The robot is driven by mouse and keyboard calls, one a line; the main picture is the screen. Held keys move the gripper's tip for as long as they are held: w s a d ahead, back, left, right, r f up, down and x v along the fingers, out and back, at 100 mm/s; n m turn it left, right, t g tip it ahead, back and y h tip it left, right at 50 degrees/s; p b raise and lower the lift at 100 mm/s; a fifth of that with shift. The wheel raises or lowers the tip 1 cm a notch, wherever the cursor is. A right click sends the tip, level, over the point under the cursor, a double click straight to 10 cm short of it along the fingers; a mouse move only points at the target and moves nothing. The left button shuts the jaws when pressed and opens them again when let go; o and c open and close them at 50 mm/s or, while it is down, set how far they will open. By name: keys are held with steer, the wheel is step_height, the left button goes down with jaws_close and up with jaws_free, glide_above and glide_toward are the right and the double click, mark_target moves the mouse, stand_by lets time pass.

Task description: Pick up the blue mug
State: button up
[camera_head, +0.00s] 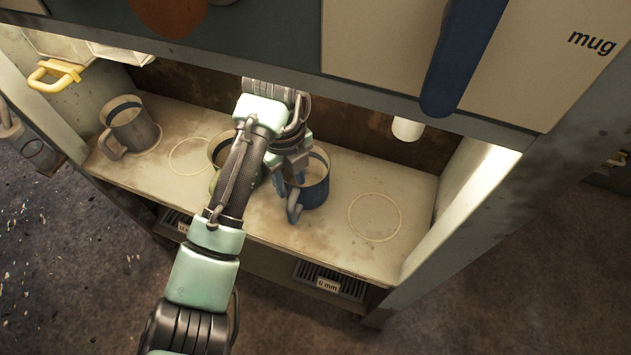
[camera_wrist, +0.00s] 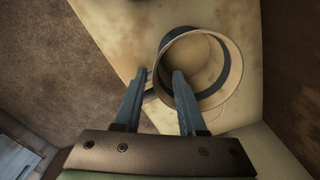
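The blue mug (camera_head: 316,192) stands upright on the shelf, right of my forearm in the head view, with its blue handle (camera_head: 294,210) toward the front. In the wrist view I look down on the mug (camera_wrist: 228,80), with its pale inside and dark inner band showing. My gripper (camera_wrist: 160,74) is open. Its two fingers straddle the handle side of the mug, and the right fingertip overlaps the rim in the picture. I cannot tell whether either finger touches it. In the head view my wrist hides most of the gripper and part of the mug.
A grey mug (camera_head: 133,130) stands at the shelf's left end. Another mug (camera_head: 217,150) is partly hidden behind my arm. Empty ring marks lie on the shelf (camera_head: 375,217) at right and left. An upper panel (camera_head: 400,60) overhangs the shelf, with side walls at both ends.

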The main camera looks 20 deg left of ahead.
mark_target(290, 196)
steer(key=shift+w+a+f, duration=0.1)
steer(key=shift+w+f, duration=0.05)
steer(key=shift+f, duration=0.7)
steer(key=f, duration=0.1)
steer(key=f+b, duration=0.1)
steer(key=f, duration=0.1)
steer(key=f+b, duration=0.1)
steer(key=shift+s+a+f, duration=0.15)
steer(key=shift+s, duration=0.15)
jaws_close()
steer(key=shift+r, duration=0.2)
